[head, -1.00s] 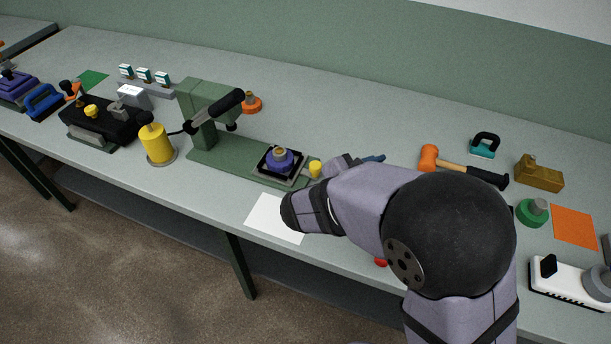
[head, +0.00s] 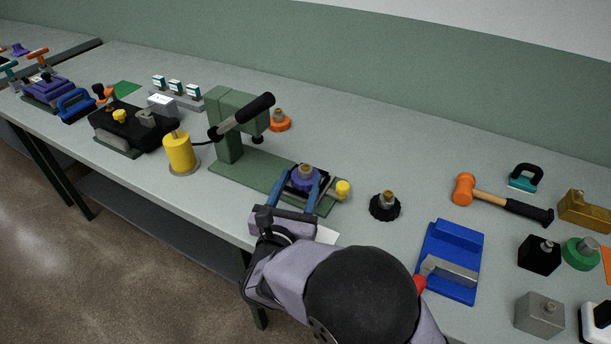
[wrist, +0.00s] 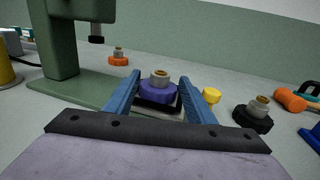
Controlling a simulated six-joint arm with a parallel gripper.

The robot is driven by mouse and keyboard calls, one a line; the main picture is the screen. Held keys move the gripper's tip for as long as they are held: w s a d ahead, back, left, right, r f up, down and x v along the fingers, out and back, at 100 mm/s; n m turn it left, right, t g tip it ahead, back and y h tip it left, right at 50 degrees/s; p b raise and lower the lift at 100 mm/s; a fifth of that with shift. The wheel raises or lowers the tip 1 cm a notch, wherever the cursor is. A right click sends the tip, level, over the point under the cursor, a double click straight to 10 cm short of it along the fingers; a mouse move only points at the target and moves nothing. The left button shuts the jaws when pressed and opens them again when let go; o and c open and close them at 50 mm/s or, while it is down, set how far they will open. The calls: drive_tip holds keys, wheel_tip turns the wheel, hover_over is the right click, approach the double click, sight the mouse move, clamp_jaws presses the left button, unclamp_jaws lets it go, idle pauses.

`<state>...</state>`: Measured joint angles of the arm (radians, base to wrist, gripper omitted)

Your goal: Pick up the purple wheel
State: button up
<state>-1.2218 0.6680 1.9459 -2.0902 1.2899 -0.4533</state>
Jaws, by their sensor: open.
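The purple wheel (head: 306,177) has a grey hub with a brass-coloured top. It sits on a black square holder on the base of the green press (head: 235,165). In the wrist view the purple wheel (wrist: 159,90) stands between the two blue fingers. My gripper (head: 305,186) is open, with one finger on each side of the wheel. I cannot tell whether the fingers touch it. The wheel's lower part and the holder are partly hidden by the fingers.
A small yellow knob (head: 343,189) is close to the right finger. A black wheel (head: 385,206) stands farther right, before a blue tray (head: 468,244). The press's black lever (head: 245,113) rises behind the wheel. An orange wheel (head: 279,121) stands behind the press.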

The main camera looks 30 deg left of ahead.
sight(303, 173)
drive_tip(key=shift+p+x, duration=0.7)
drive_tip(key=shift+x, duration=1.95)
drive_tip(key=shift+f, duration=0.1)
drive_tip(key=shift+c, duration=0.6)
drive_tip(key=c, duration=1.1)
clamp_jaws()
